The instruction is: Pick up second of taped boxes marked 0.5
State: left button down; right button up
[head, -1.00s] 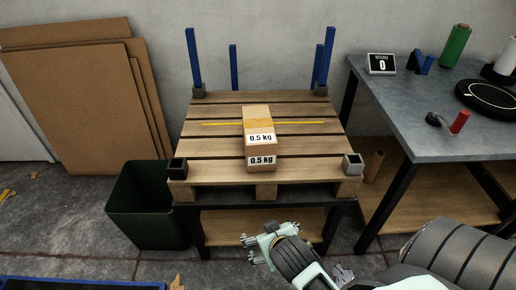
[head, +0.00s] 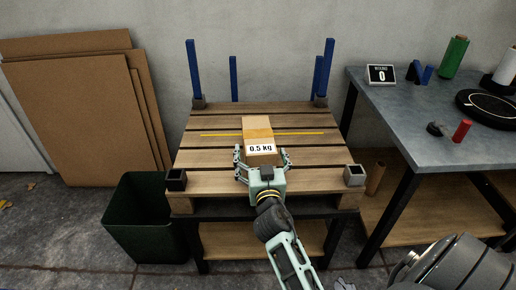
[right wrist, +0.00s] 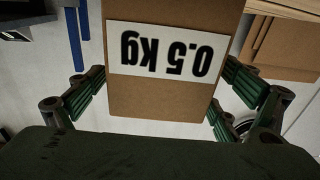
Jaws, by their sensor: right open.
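My right gripper (head: 263,158) is open at the near end of the box, one finger on each side. In the right wrist view its fingers (right wrist: 164,108) stand left and right of the box; I cannot clearly tell whether they touch it. My left gripper is not in view.
Blue posts (head: 194,70) rise at the pallet's back corners, and black and grey sockets (head: 354,175) sit at its front corners. A yellow strip (head: 300,133) lies across the pallet. A grey table (head: 420,120) stands right, a dark green bin (head: 150,225) left.

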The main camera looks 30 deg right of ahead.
jog(key=x, duration=0.3)
jog(key=shift+w+d, duration=0.15)
jog(key=shift+w, duration=0.2)
jog(key=c, duration=1.5)
jog(key=shift+r, duration=0.1)
jog(key=shift+c, duration=0.5)
jog(key=shift+r, duration=0.15)
